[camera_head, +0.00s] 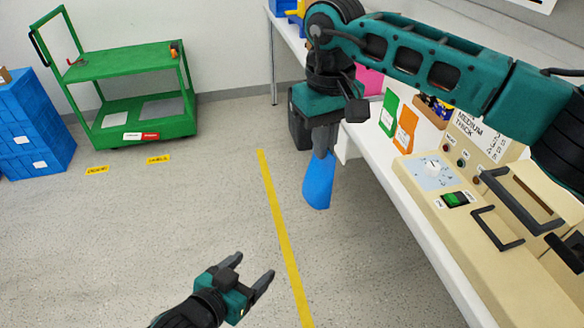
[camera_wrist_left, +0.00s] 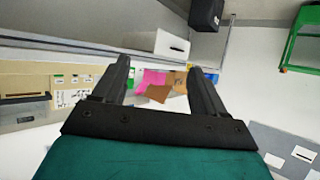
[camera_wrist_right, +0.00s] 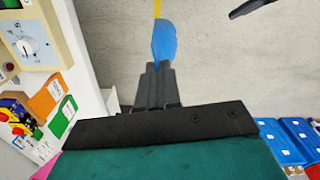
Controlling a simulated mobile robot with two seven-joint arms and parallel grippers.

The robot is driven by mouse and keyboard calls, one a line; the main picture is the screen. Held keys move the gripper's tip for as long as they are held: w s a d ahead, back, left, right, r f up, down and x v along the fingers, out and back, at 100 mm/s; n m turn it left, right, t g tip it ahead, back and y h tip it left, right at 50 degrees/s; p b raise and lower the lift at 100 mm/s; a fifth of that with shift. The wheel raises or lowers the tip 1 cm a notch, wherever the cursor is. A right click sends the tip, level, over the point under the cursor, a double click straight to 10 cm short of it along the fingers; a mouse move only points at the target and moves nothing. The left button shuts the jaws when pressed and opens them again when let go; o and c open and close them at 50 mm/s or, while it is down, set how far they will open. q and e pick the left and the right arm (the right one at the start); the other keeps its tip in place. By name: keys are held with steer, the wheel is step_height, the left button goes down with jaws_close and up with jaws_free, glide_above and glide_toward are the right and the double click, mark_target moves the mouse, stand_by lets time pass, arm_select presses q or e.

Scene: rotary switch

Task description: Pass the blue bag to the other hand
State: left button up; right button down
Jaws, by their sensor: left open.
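The blue bag (camera_head: 318,182) hangs down from my right gripper (camera_head: 324,148), over the floor just left of the long white table. In the right wrist view the right fingers (camera_wrist_right: 157,72) are closed together on one end of the blue bag (camera_wrist_right: 164,42). My left gripper (camera_head: 254,268) is open and empty, low over the floor, to the lower left of the bag and apart from it. In the left wrist view its two fingers (camera_wrist_left: 160,68) stand wide apart with nothing between them. The bag does not show in that view.
The white table (camera_head: 415,225) carries a beige machine (camera_head: 490,225) with a dial, plus green (camera_head: 389,112) and orange (camera_head: 405,130) items. A green cart (camera_head: 125,75) and blue crates (camera_head: 30,125) stand at the left. The floor between the grippers is clear.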

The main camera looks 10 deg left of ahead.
mark_target(323, 165)
arm_select(q)
steer(key=o, duration=0.4)
steer(key=w+d+r+m+h, duration=0.1)
steer(key=w+r, duration=0.1)
steer(key=r, duration=0.1)
steer(key=w+d+r+m+t+h, duration=0.1)
steer(key=w+r+h, duration=0.1)
steer(key=r, duration=0.1)
steer(key=w+d+r+m+h, duration=0.1)
steer(key=w+r, duration=0.1)
steer(key=r, duration=0.2)
steer(key=shift+w+d+r+t+h, duration=0.15)
steer(key=shift+d+t+h, duration=0.1)
steer(key=shift+t+h, duration=0.15)
steer(key=shift+o, duration=0.4)
step_height(323, 165, up, 7)
steer(key=w+m+g+h, duration=0.1)
steer(key=m+g+h, duration=0.1)
steer(key=m+h, duration=0.1)
steer(key=shift+d+h, duration=0.3)
steer(key=shift+h, duration=0.6)
steer(key=shift+m+g+h, duration=0.3)
steer(key=shift+m, duration=0.1)
steer(key=x, duration=0.4)
steer(key=r+x, duration=0.1)
steer(key=x, duration=0.6)
steer(key=shift+w+d+r, duration=0.15)
steer(key=shift+w+r, duration=0.15)
steer(key=shift+w, duration=0.1)
